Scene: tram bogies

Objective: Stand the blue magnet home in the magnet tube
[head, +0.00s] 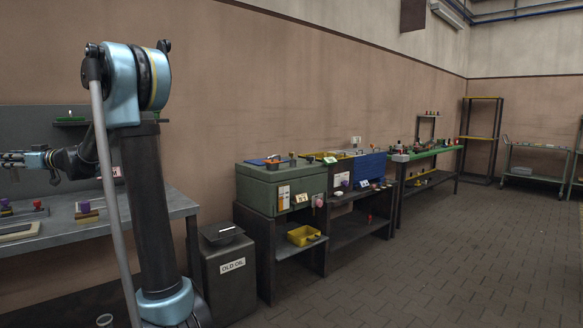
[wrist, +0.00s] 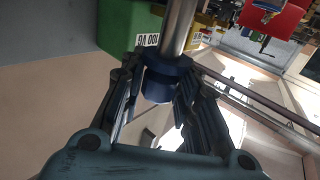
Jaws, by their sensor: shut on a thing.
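My gripper (wrist: 158,82) is shut on a dark blue cylindrical part with a bright steel rod, which I take to be the blue magnet (wrist: 160,88). The rod runs up and out of the top of the wrist view. The blue end sits between the two fingers. In the head view my gripper (head: 14,159) is at the far left edge, above the grey bench, and the magnet cannot be made out there. I cannot pick out the magnet tube for sure in either view.
The grey bench (head: 150,209) holds small blocks and purple-topped pieces. A bin marked OLD OIL (head: 228,280) stands beside it. Further right are a green box (head: 268,190) and a yellow tray (head: 303,235) on a dark stand. The brick floor at right is clear.

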